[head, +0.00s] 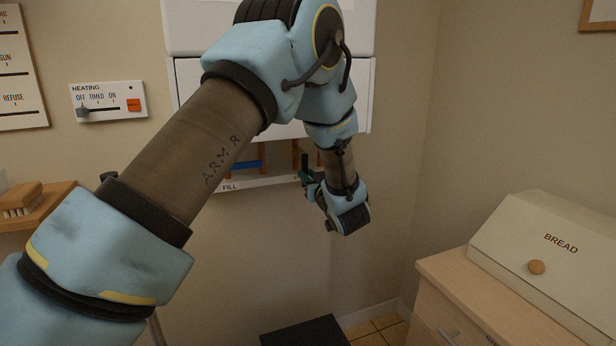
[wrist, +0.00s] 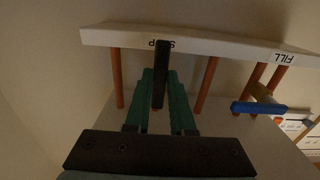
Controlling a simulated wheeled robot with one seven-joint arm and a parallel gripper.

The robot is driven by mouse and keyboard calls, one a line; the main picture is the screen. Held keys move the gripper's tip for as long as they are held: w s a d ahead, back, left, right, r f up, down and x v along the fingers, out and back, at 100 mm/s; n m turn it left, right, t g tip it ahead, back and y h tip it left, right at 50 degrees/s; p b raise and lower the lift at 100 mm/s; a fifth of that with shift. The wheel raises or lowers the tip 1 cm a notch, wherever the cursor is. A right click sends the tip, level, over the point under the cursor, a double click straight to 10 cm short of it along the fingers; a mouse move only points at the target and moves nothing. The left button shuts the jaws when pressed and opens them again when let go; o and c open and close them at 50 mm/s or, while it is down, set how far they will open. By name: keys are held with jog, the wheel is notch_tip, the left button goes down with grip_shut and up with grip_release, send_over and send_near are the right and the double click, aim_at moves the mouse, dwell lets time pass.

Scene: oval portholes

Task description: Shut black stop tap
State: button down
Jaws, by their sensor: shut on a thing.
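The black stop tap's lever (wrist: 161,75) stands between the green fingers of my gripper (wrist: 161,92) in the wrist view, and my gripper is shut on it. The lever runs roughly in line with the copper pipes beside it. It covers the middle of the STOP label on the white rail (wrist: 215,43). In the head view a small dark piece of the lever (head: 304,160) shows above my gripper (head: 308,178), under the white wall unit. The tap's body is hidden behind the lever and fingers.
A blue tap lever (wrist: 258,107) lies across its pipe by the FILL label, and also shows in the head view (head: 247,164). The white wall unit (head: 190,85) hangs above. A heating panel (head: 108,101) is left; a bread bin (head: 545,255) on a cabinet is right.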

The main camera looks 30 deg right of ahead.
dwell(0.7)
jog(key=shift+s+d+r+n+b, duration=0.1)
jog(key=shift+d+r+n+b, duration=0.6)
jog(key=shift+n+b, duration=2.9)
jog(key=shift+s+d+r+n+b, duration=0.1)
jog(key=shift+d+r+n+b, duration=0.55)
jog(key=shift+n+b, duration=3)
jog(key=shift+s+d+r+n+b, duration=0.1)
jog(key=shift+d+r+n+b, duration=1.15)
jog(key=shift+b, duration=4.15)
jog(key=shift+a+f+n, duration=0.5)
jog(key=shift+a+n, duration=0.05)
jog(key=shift+n, duration=0.05)
jog(key=c, duration=0.8)
grip_release()
jog(key=shift+o, duration=0.2)
